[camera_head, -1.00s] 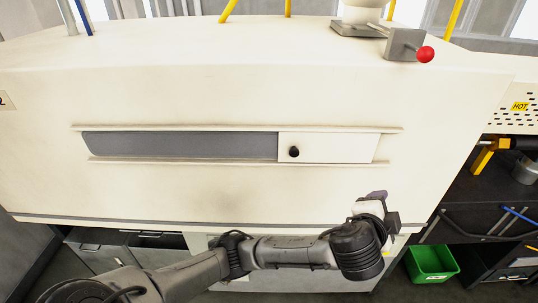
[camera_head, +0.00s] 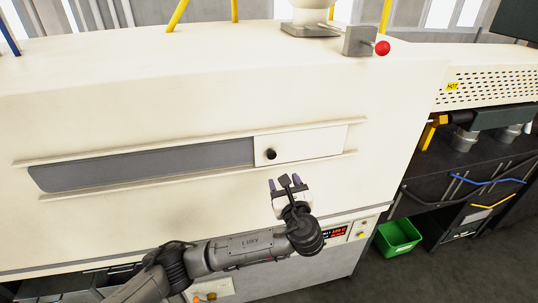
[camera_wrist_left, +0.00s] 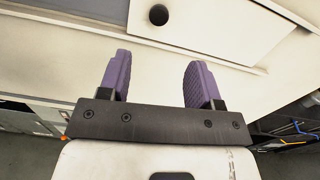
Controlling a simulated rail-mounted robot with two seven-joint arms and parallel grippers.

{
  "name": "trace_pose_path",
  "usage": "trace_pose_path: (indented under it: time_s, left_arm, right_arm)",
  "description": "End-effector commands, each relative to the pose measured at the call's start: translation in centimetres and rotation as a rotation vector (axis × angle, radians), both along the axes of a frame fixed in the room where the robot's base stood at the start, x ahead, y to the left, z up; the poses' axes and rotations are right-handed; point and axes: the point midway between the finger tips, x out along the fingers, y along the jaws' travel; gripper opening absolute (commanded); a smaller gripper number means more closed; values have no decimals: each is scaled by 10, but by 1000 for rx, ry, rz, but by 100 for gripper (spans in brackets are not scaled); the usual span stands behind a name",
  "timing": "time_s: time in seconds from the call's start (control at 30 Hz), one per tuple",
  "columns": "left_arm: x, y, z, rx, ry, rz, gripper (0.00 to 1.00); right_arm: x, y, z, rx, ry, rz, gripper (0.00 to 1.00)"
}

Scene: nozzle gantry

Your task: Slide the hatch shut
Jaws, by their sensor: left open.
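The hatch (camera_head: 305,146) is a pale sliding panel with a round black knob (camera_head: 271,154), at the right end of its track on the cream machine front. The grey opening (camera_head: 145,165) to its left is uncovered. My left gripper (camera_head: 278,183) is open and empty, just below the knob in the head view. In the left wrist view, its two purple fingers (camera_wrist_left: 158,80) stand apart, with the knob (camera_wrist_left: 159,15) ahead of them at the top and the hatch (camera_wrist_left: 215,22) around it. The fingers do not touch the knob. My right gripper is not in view.
Rails (camera_head: 190,180) run above and below the hatch. A lever with a red ball (camera_head: 382,48) stands on top of the machine. At right are a vented panel with a HOT label (camera_head: 452,86) and a green bin (camera_head: 398,237) on the floor.

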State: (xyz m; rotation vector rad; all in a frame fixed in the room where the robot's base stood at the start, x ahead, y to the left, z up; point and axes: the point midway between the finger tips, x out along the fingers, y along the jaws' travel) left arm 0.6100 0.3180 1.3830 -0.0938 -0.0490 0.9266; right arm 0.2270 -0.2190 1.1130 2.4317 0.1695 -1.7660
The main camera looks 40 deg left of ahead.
Motion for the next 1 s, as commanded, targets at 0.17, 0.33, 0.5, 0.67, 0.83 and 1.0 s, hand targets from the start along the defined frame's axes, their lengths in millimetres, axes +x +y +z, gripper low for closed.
trace_pose_path:
  time_s: [0.17,0.33,0.5,0.67,0.83,1.0]
  left_arm:
    - [2,3,0,56,74,0,58]
    - [13,17,2,64,86,1,58]
    - [31,43,2,63,86,3,58]
    - [49,66,3,61,84,2,58]
    - [65,88,2,61,84,1,58]
    - [76,101,1,61,83,0,58]
  right_arm:
    - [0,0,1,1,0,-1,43]
    - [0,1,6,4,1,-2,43]
    - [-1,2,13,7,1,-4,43]
    - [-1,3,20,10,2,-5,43]
    - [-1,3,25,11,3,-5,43]
    - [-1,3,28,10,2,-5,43]
